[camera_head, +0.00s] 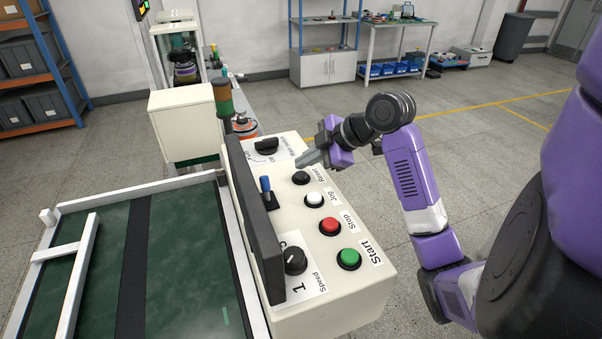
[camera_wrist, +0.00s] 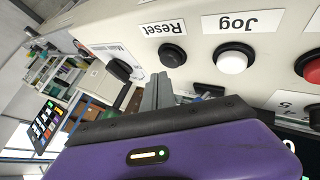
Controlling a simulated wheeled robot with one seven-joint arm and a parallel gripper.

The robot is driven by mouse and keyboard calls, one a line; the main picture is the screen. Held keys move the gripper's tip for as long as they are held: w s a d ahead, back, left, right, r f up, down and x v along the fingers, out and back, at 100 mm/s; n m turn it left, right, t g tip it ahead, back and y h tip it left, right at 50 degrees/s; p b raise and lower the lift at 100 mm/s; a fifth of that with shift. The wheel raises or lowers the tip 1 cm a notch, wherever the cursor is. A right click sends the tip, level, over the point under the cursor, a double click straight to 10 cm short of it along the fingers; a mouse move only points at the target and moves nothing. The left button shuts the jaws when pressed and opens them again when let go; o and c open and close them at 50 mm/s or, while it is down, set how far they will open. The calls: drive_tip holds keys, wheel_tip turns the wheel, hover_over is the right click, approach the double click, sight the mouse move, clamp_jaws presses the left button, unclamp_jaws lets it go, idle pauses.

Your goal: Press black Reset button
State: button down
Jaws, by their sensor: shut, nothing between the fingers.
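The black Reset button (camera_head: 300,178) is on the sloped face of the cream control box (camera_head: 345,290), above the white Jog button (camera_head: 314,199). In the wrist view the Reset button (camera_wrist: 172,55) sits under its upside-down label. My gripper (camera_head: 304,161) is shut and empty, its tips close above the Reset button in the head view. In the wrist view my gripper's fingertips (camera_wrist: 157,80) point up toward the panel, just below and left of the button. I cannot tell whether they touch the panel.
The red Stop button (camera_head: 329,226) and green Start button (camera_head: 348,258) are lower on the box. A dark main switch (camera_head: 266,146), a blue-tipped lever (camera_head: 266,187) and a speed knob (camera_head: 295,260) are nearby. A dark upright plate (camera_head: 252,215) edges the box's left side.

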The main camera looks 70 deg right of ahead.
sight(305, 175)
drive_tip(key=shift+r+p, duration=1.7)
drive_tip(key=shift+r, duration=0.85)
